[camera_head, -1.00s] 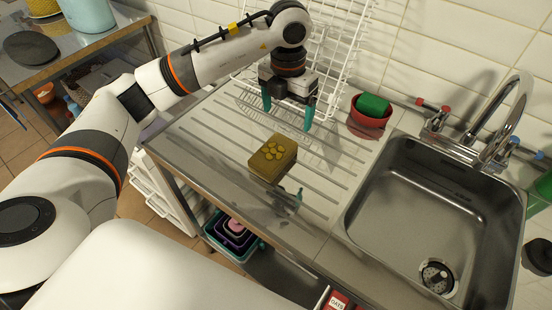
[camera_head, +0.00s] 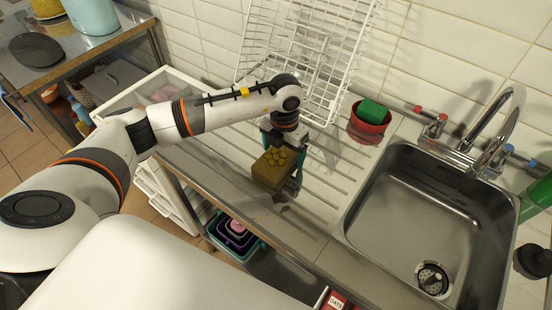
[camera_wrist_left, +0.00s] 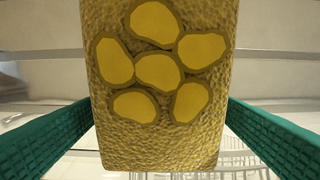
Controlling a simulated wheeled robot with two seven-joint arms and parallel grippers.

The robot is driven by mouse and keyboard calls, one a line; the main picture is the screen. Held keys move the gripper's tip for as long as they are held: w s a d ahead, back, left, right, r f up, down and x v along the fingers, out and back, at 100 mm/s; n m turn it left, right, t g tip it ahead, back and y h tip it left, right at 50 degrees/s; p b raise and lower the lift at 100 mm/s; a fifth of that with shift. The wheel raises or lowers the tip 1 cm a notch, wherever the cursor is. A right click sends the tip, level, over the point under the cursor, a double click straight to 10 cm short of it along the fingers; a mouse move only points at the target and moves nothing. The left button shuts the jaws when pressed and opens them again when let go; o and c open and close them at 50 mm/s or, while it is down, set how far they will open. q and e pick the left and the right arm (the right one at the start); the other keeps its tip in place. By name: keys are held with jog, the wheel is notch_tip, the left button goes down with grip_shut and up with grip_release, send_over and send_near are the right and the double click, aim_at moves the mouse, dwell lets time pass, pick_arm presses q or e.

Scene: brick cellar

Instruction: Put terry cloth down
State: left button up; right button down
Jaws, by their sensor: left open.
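The terry cloth (camera_head: 276,168) is a mustard-brown, block-like piece with yellow blobs on its face. It is at the drainboard of the sink unit, left of the basin; its contact with the board is hard to make out. My left gripper (camera_head: 283,152) is at the cloth, partly hidden behind it in the head view. In the left wrist view the cloth (camera_wrist_left: 155,140) fills the middle between two open teal fingers, with narrow gaps on both sides. My right gripper is not in view.
A white wire rack (camera_head: 310,55) stands behind the drainboard (camera_head: 320,205). A red bowl with a green sponge (camera_head: 368,120) is at the back right. The steel sink (camera_head: 420,220) and tap (camera_head: 490,130) are to the right. The board's front and right parts are clear.

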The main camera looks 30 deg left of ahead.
pick_arm(q)
jog(key=c, duration=1)
jog(key=shift+o, duration=0.2)
jog(key=shift+r, duration=0.1)
